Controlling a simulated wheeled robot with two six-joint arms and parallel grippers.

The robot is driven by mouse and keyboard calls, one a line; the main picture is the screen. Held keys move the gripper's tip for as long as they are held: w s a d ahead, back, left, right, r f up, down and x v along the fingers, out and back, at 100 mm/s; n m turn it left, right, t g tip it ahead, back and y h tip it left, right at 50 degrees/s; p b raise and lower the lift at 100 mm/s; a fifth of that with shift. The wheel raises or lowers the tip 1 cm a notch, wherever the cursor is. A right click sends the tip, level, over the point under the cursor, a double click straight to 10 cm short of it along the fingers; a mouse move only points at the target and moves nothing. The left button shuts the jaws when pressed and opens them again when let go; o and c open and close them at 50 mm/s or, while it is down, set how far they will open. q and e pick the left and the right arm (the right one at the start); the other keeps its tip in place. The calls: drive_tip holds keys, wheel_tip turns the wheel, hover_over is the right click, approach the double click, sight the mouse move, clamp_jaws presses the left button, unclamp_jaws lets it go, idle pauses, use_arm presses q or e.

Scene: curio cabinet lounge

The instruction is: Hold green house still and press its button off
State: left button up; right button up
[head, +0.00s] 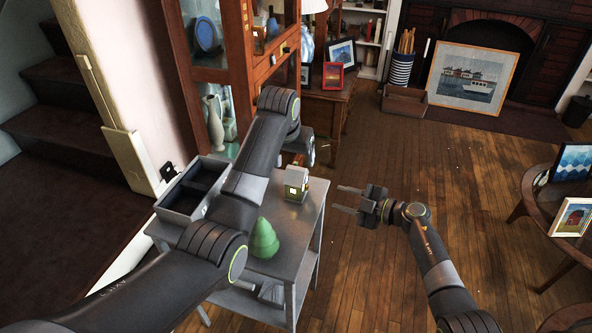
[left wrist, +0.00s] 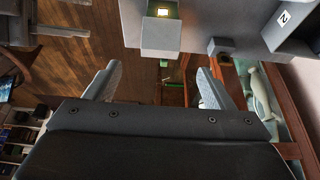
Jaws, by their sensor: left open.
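The small house (head: 296,183) stands upright on the grey side table (head: 312,200), with a lit yellowish window. Its walls look grey-green. It also shows in the left wrist view (left wrist: 162,35), at the top beyond my fingers. I cannot make out its button. My left gripper (left wrist: 158,69) is open, its fingers apart and not touching the house. In the head view my left arm mostly hides that gripper, which is just behind the house. My right gripper (head: 347,199) is open and empty, to the right of the table over the floor.
A glass cabinet (head: 215,70) and a wooden desk (head: 325,108) stand behind.

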sight(296, 169)
use_arm(q)
drive_tip(key=x, duration=0.9)
drive_tip(key=shift+w+f, duration=0.15)
drive_tip(key=shift+f, duration=0.2)
drive_tip(key=shift+c, duration=0.3)
drive_tip(key=c, duration=1.4)
use_arm(e)
clamp_jaws()
idle(1.4)
drive_tip(key=shift+f, duration=0.1)
